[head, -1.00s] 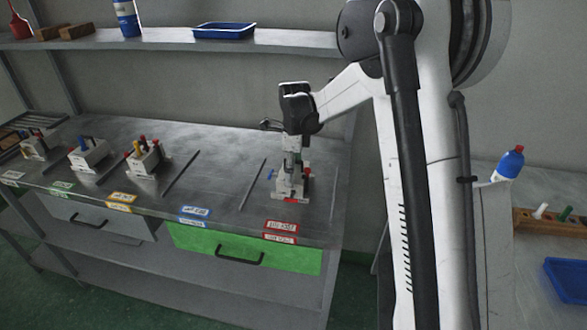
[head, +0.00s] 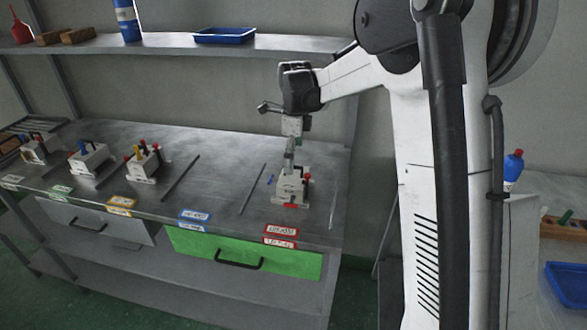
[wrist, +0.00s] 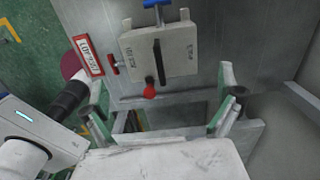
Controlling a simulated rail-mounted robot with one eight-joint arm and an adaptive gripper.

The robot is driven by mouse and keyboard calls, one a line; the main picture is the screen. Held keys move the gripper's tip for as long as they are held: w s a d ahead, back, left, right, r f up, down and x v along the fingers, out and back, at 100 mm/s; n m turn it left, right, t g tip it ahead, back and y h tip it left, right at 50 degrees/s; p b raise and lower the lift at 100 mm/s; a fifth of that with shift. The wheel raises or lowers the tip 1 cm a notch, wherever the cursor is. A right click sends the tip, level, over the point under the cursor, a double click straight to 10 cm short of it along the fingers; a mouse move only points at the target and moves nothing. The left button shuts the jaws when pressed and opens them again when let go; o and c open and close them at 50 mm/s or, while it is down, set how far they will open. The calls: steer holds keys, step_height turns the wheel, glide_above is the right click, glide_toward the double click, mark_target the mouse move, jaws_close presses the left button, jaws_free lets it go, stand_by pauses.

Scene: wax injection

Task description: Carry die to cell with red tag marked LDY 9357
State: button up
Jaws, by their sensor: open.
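The die (head: 291,188), a pale grey block with red and blue knobs, stands on the bench in the rightmost cell, behind the red-edged tag (head: 282,230). In the wrist view the die (wrist: 180,52) shows a dark bar and a red ball knob, with the red tag (wrist: 88,57) beside it. The tag's lettering is too small to read surely. My gripper (head: 290,163) is just above the die in the head view. In the wrist view my gripper (wrist: 162,105) has its fingers spread wide, with nothing between them and the die beyond them.
Three more dies, a left one (head: 40,149), a middle one (head: 90,160) and a right one (head: 143,164), stand in cells to the left. Dark divider strips (head: 180,178) separate cells. The cell left of the die is empty. A shelf (head: 170,43) with a blue tray (head: 224,35) runs behind.

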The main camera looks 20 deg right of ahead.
steer(key=shift+r, duration=2.65)
steer(key=shift+s, duration=0.1)
steer(key=s+r+n+t, duration=0.2)
steer(key=s+r+n, duration=0.3)
steer(key=s, duration=0.4)
steer(key=s+r+n+t, duration=0.1)
steer(key=s+r+n, duration=0.2)
steer(key=s+n, duration=0.4)
steer(key=s+f+n+t, duration=0.2)
steer(key=s+n, duration=0.3)
steer(key=s, duration=0.4)
steer(key=s+f+n+t, duration=0.2)
steer(key=s+n, duration=0.4)
steer(key=s, duration=0.3)
steer(key=shift+s+f, duration=0.35)
steer(key=shift+f, duration=0.35)
steer(key=shift+c, duration=0.5)
